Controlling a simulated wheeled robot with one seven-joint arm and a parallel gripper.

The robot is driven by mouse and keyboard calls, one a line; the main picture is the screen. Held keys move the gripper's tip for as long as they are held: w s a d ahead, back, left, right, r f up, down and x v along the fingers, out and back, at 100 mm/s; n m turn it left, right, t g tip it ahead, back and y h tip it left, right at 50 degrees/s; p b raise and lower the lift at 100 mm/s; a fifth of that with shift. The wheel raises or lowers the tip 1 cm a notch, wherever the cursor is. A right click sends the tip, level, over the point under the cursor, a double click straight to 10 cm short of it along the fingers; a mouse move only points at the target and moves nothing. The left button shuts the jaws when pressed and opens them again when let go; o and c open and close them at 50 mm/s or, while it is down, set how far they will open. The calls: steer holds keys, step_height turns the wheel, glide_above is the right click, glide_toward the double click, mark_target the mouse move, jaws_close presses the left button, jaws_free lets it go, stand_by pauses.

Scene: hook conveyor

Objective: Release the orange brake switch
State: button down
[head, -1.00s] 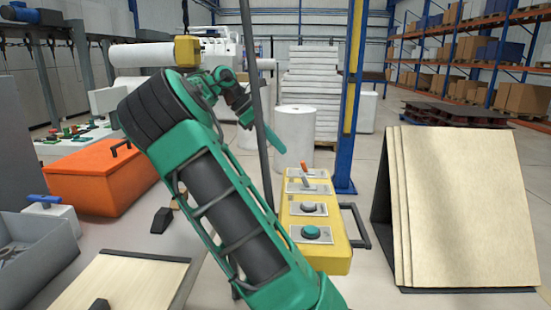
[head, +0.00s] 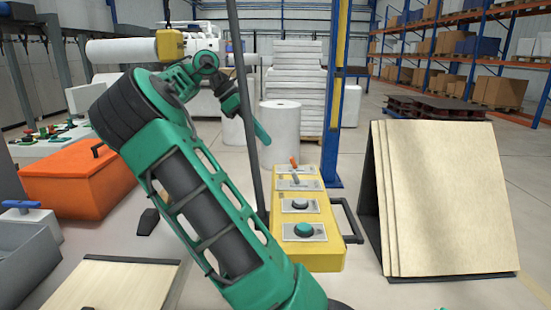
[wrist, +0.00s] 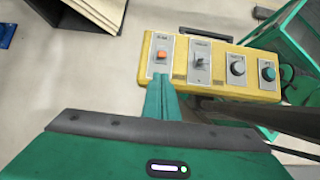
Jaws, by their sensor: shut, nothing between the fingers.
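The orange brake switch (head: 294,161) is a small orange piece on the far end plate of a yellow control box (head: 322,257). In the wrist view the orange switch (wrist: 161,55) sits on the leftmost plate of the yellow box (wrist: 218,62). My gripper (head: 264,135) is shut and empty, up and left of the switch in the head view. In the wrist view my gripper's shut green fingers (wrist: 160,88) point at the lower part of the switch's plate. They appear close below the switch; I cannot tell whether they touch the box.
Beside the switch are a grey lever (wrist: 200,62), a black knob (wrist: 237,68) and a green button (wrist: 268,73). A dark post (head: 247,110) stands just left of the box. Leaning boards (head: 440,200) stand to the right, an orange box (head: 75,185) to the left.

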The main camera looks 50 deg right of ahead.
mark_target(293, 163)
steer(key=shift+x, duration=4.05)
steer(key=shift+a, duration=0.1)
